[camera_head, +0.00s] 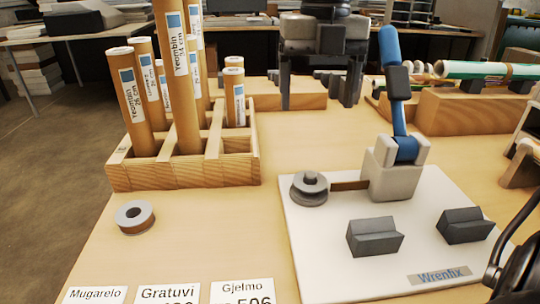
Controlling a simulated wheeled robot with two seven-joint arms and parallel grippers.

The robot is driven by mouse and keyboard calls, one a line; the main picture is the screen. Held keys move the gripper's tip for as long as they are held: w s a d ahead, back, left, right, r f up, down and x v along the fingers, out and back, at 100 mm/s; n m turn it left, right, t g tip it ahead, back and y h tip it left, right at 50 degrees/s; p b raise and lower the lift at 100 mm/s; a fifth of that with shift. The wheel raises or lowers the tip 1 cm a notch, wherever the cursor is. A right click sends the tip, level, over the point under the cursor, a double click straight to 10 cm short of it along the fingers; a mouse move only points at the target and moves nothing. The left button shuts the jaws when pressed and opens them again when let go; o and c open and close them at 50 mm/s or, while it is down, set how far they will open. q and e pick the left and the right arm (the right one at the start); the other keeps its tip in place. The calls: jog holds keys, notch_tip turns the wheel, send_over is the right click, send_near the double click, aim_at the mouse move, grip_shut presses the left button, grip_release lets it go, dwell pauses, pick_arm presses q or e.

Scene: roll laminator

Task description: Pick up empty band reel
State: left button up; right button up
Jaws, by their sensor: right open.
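A small grey-flanged reel (135,217) with a brown side lies flat on the table at the left, in front of the wooden rack. A second, plain grey reel (310,188) sits on the left part of the white Wrenfix board, beside a brown strip that runs to the grey base of a blue lever arm. I cannot tell for sure which reel is empty. My right gripper (515,270) shows only in part, dark and cut off at the lower right edge, right of the board and well away from both reels. It is open, with nothing seen in it. My left gripper is out of view.
A wooden rack (135,178) holds several upright labelled tubes. The white board (320,270) carries two grey blocks and the blue lever (391,75). Name cards (168,294) line the front edge. A dark machine (318,50) stands behind. The table around the left reel is clear.

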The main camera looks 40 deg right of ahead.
send_near(311, 174)
jog(key=shift+s, duration=0.15)
notch_tip(311, 174, down, 4)
jog(key=shift+f+b, duration=0.2)
jog(key=shift+b, duration=0.1)
jog(key=shift+f, duration=0.85)
notch_tip(311, 174, down, 4)
jog(key=shift+f, duration=0.2)
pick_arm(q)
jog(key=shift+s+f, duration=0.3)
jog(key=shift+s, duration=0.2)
pick_arm(e)
jog(key=shift+c, duration=0.4)
jog(key=c, duration=1)
